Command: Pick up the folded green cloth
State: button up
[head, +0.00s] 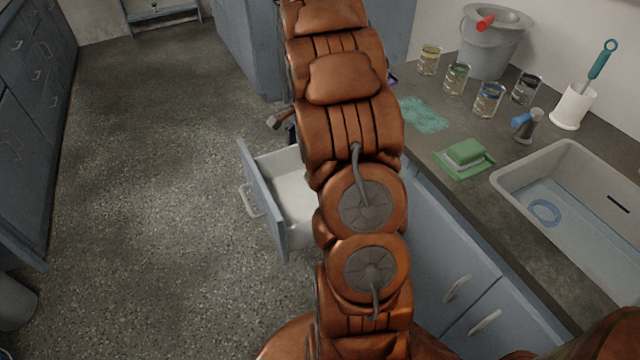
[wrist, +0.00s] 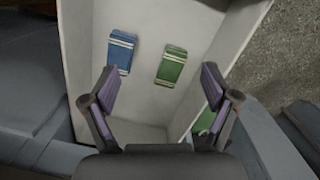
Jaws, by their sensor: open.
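Another green item (wrist: 205,121) shows partly behind the right finger. The floor left of the drawer is clear.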

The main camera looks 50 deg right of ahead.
jog(key=d+f+m+b, duration=0.1)
jog(key=d+f, duration=0.2)
jog(key=d+f+m, duration=0.1)
jog(key=d+f, duration=0.2)
jog(key=w+d+f+m+b, duration=0.1)
jog(key=d+f, duration=0.2)
jog(key=shift+f+m+t+b, duration=0.25)
jog(key=shift+m+t+b, duration=0.05)
jog(key=shift+b, duration=0.05)
jog(key=shift+d+f, duration=0.1)
jog(key=shift+f, duration=0.2)
jog(key=shift+w+a+f+b, duration=0.1)
jog(key=shift+w+a+f, duration=0.05)
jog(key=shift+f, duration=1.1)
jog(key=shift+w+a+f+b, duration=0.1)
jog(key=shift+f, duration=1.15)
jog(key=shift+w+a+f+b, duration=0.1)
jog(key=shift+w+a+f, duration=0.05)
jog(key=shift+f, duration=1.1)
jog(key=c, duration=1.2)
jog(key=shift+r, duration=0.15)
jog(key=shift+c, duration=0.2)
notch_tip(320, 180, up, 10)
jog(key=shift+f+p, duration=0.1)
jog(key=shift+p, duration=0.2)
